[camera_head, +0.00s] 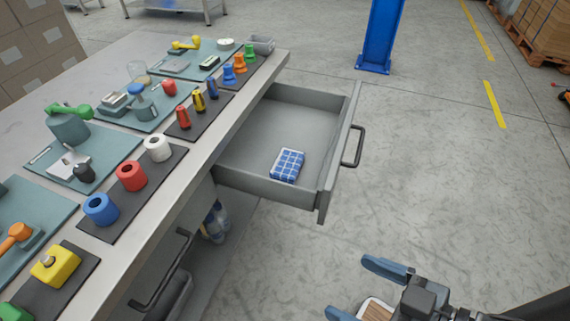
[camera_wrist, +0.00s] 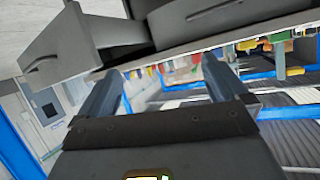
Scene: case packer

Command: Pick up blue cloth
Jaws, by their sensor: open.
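The blue cloth (camera_head: 287,165) is a folded blue-and-white checked piece. It lies flat in the open grey drawer (camera_head: 263,188), near the drawer's front right corner in the head view. My gripper (camera_head: 358,288) is at the lower right of the head view, outside the drawer and well apart from the cloth. Its two blue-grey fingers are spread open, with nothing seen between them. The wrist view shows the open gripper (camera_wrist: 160,82) with the drawer (camera_wrist: 72,47) tilted at the upper left. The cloth does not show in the wrist view.
The workbench (camera_head: 168,199) carries mats with several coloured parts and tools. The drawer's handle (camera_head: 354,147) sticks out to the right. A blue post (camera_head: 380,35) stands behind on the floor. The floor right of the drawer is clear. Pallet boxes (camera_head: 540,30) stand at the upper right.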

